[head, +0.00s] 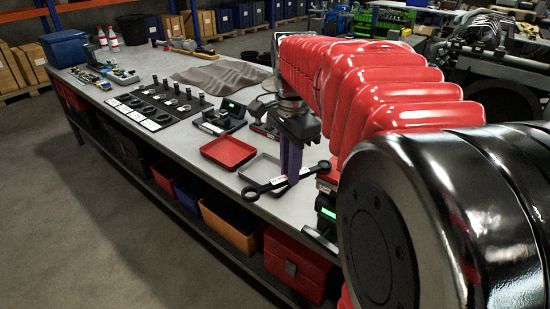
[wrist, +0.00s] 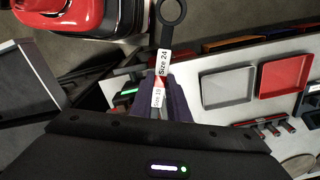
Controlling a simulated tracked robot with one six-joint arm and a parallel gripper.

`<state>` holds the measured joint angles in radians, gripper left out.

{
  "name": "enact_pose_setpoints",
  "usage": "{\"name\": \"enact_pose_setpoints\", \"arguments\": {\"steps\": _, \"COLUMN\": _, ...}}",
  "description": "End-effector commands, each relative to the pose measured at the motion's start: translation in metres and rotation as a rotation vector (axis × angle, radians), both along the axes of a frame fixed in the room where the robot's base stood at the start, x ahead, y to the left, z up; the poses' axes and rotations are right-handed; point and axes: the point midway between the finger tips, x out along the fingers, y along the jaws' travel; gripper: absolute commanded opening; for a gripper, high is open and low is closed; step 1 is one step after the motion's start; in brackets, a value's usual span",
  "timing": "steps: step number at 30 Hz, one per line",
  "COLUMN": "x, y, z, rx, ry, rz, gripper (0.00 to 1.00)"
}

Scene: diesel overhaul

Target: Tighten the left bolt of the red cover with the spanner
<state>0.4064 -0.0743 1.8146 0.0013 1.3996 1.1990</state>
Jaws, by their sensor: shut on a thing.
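The dark spanner (head: 264,187) lies crosswise in my gripper (head: 291,178), with a ring end showing on each side in the head view. The purple fingers point down and are shut on its handle, over the near edge of the workbench.
A red tray (head: 228,152) and a grey tray (head: 262,167) lie on the bench (head: 190,148) beside my gripper. A dark rack with several sockets (head: 165,100), a grey cloth (head: 222,73) and a blue bin (head: 64,47) are farther back. Engine machinery (head: 485,45) stands at the right.

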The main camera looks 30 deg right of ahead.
Motion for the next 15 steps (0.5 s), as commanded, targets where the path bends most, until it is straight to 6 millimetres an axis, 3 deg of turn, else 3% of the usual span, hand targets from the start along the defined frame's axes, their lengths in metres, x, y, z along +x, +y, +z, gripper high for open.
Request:
{"name": "enact_pose_setpoints", "arguments": {"steps": 5, "x": 0.0003, "y": -0.0001, "z": 0.0127, "rx": -0.001, "ry": -0.002, "rz": 0.001, "gripper": 0.00}}
{"name": "enact_pose_setpoints", "arguments": {"steps": 15, "x": -0.0009, "y": -0.0002, "z": 0.0135, "rx": -0.001, "ry": -0.002, "rz": 0.009, "gripper": 0.00}}
